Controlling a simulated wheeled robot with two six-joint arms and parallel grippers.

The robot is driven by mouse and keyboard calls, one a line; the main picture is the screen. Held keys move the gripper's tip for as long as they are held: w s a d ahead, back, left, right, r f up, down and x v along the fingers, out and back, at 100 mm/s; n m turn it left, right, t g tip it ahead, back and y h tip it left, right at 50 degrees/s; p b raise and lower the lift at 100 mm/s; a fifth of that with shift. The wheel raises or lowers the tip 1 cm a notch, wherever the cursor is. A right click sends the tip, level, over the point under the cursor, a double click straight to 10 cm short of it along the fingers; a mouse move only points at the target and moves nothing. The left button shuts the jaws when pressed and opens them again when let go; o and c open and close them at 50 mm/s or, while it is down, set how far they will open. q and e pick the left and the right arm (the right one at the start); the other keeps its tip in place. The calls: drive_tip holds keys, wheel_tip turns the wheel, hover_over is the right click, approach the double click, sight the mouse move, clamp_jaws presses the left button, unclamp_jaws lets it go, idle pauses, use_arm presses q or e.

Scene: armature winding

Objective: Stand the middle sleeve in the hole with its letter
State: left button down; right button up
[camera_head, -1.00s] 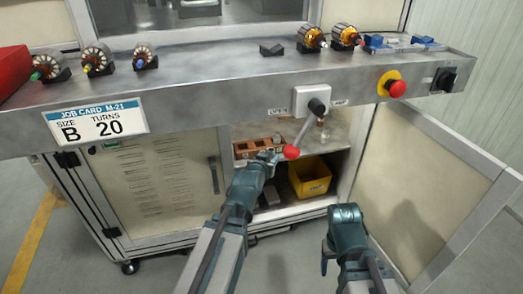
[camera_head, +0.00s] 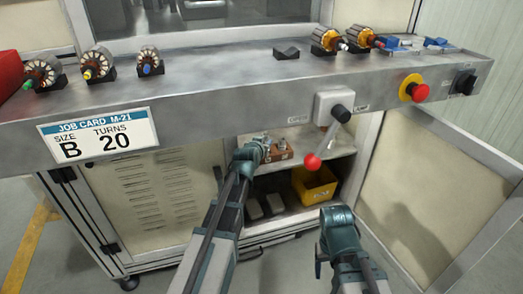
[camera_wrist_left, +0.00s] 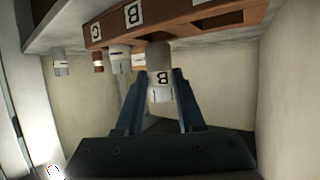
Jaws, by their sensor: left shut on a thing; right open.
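The wooden rack (camera_head: 283,153) with its copper-brown blocks stands on the upper shelf inside the open cabinet. In the left wrist view the rack (camera_wrist_left: 190,20) runs along the top, with labels B and C showing. My left gripper (camera_head: 263,147) is at the rack; in its wrist view (camera_wrist_left: 161,74) its fingers are shut on a grey sleeve (camera_wrist_left: 160,52) marked B. The sleeve's far end is at the rack, but I cannot tell whether it is in a hole. Other sleeves (camera_wrist_left: 120,60) show to its left. My right gripper (camera_head: 319,263) is low before the cabinet, open and empty.
A lever with a red ball (camera_head: 313,160) hangs before the opening, right of my left gripper. A yellow bin (camera_head: 315,184) stands on the lower shelf. The job card (camera_head: 98,136) reads size B, turns 20. Wound armatures (camera_head: 98,63) stand on the bench top.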

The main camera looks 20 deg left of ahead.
use_arm(q)
drive_tip(key=shift+f+b, duration=1.65)
drive_tip(key=shift+f, duration=0.05)
drive_tip(key=shift+f+b, duration=0.3)
drive_tip(key=c, duration=0.5)
unclamp_jaws()
drive_tip(key=shift+s, duration=0.1)
drive_tip(key=shift+r, duration=0.1)
drive_tip(key=shift+r+p, duration=0.1)
drive_tip(key=shift+p, duration=0.2)
drive_tip(key=shift+s+d+r, duration=0.1)
drive_tip(key=shift+s+r, duration=0.05)
drive_tip(key=shift+s, duration=0.05)
drive_tip(key=p+v, duration=0.4)
drive_tip(key=v, duration=0.7)
drive_tip(key=shift+s+r+p, duration=0.2)
drive_tip(key=shift+p, duration=0.1)
